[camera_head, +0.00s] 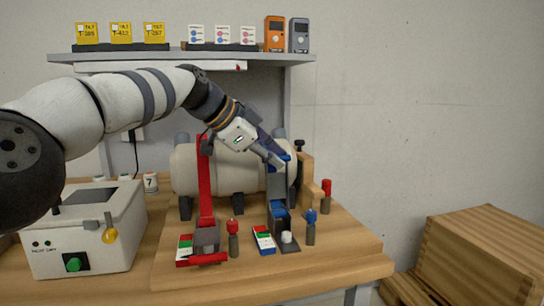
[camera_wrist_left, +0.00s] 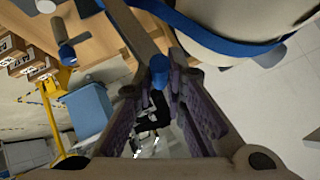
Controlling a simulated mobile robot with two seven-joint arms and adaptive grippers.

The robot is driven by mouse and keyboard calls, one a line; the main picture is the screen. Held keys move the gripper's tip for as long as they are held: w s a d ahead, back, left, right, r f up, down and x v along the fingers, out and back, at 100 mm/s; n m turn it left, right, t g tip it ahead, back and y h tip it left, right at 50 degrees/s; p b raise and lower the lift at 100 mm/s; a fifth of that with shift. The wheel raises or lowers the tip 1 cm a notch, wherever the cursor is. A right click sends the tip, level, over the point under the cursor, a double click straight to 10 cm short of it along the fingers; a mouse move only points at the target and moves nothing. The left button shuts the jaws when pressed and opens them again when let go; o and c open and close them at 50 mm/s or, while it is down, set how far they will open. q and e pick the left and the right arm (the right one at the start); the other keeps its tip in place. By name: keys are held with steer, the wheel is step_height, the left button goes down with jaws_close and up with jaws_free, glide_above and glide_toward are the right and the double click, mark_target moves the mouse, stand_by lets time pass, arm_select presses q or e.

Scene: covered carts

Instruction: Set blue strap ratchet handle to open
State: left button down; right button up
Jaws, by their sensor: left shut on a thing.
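The blue strap (camera_head: 277,185) runs over a white cylinder (camera_head: 238,168) on the wooden bench; it also crosses the top of the left wrist view (camera_wrist_left: 215,35). Its ratchet (camera_head: 280,222) sits at the front of the bench, below the strap. My left gripper (camera_head: 279,158) reaches down to the strap's upper part, beside the cylinder's right end. In the left wrist view its fingers (camera_wrist_left: 172,85) are shut around the blue grip (camera_wrist_left: 160,72) at the end of a grey lever (camera_wrist_left: 135,28), the ratchet handle. In the head view the gripper partly hides this grip. My right gripper is not in view.
A red strap (camera_head: 205,185) with its red ratchet handle (camera_head: 208,260) is to the left. Red (camera_head: 233,238) and blue-topped (camera_head: 310,227) posts stand near the ratchets. A white box (camera_head: 83,240) is at left. A shelf (camera_head: 180,56) hangs above; the bench's right front is clear.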

arm_select(q)
steer(key=shift+w+a+r, duration=0.15)
steer(key=shift+w+r, duration=0.05)
steer(key=shift+w, duration=0.2)
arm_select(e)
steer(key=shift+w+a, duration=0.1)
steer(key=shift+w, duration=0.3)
arm_select(q)
steer(key=shift+r, duration=0.1)
steer(key=c, duration=1.9)
jaws_free()
